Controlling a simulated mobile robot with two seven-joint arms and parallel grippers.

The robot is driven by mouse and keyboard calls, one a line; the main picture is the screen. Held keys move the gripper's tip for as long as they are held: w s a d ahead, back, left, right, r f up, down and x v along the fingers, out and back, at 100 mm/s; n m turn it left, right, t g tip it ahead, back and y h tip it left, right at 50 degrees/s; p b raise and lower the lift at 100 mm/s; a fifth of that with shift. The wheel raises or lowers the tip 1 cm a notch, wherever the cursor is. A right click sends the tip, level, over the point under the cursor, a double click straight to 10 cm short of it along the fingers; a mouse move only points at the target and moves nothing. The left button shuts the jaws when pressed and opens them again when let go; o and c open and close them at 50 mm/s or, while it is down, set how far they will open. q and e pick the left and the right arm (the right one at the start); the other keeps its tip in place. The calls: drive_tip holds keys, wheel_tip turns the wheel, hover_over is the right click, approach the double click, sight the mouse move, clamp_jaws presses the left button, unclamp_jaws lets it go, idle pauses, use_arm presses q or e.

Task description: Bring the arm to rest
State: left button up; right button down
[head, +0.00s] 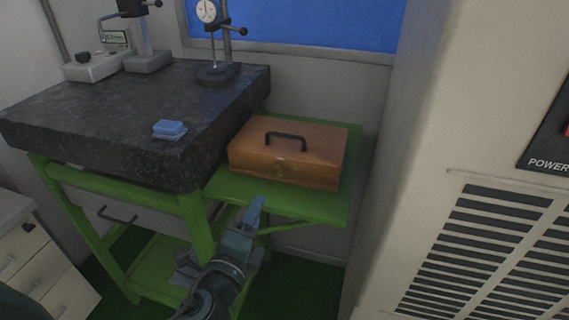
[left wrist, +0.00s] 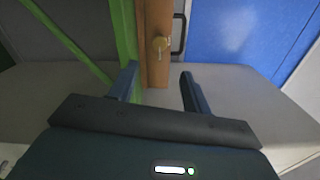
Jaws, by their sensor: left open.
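My left gripper (head: 256,212) is in the lower middle of the head view, in front of the green shelf and below the wooden case. In the left wrist view its two fingers (left wrist: 160,82) stand apart with nothing between them, so it is open and empty. The wooden case (head: 290,152) with a black handle lies on the green side shelf (head: 333,207). The case also shows in the left wrist view (left wrist: 155,70), beyond the fingers, with its brass clasp facing me. My right gripper is not in view.
A dark granite plate (head: 110,110) on a green stand is at left, bearing a small blue block (head: 169,129), a dial gauge stand (head: 217,70) and a measuring instrument (head: 92,66). A beige vented cabinet (head: 440,130) blocks the right. White drawers (head: 35,262) stand at lower left.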

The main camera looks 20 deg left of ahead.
use_arm(q)
drive_tip(key=s+d+f+n+g+h, duration=0.1)
drive_tip(key=s+f+n+g, duration=0.2)
drive_tip(key=s+f+n, duration=0.3)
drive_tip(key=s+d+f+n+g+h, duration=0.1)
drive_tip(key=s+f+n+g, duration=0.3)
drive_tip(key=s+f+n, duration=0.3)
wheel_tip(320, 180, down, 8)
drive_tip(key=n, duration=0.4)
drive_tip(key=shift+r+n+h, duration=0.15)
drive_tip(key=shift+n+h, duration=0.15)
drive_tip(key=shift+n, duration=0.1)
drive_tip(key=shift+d, duration=0.1)
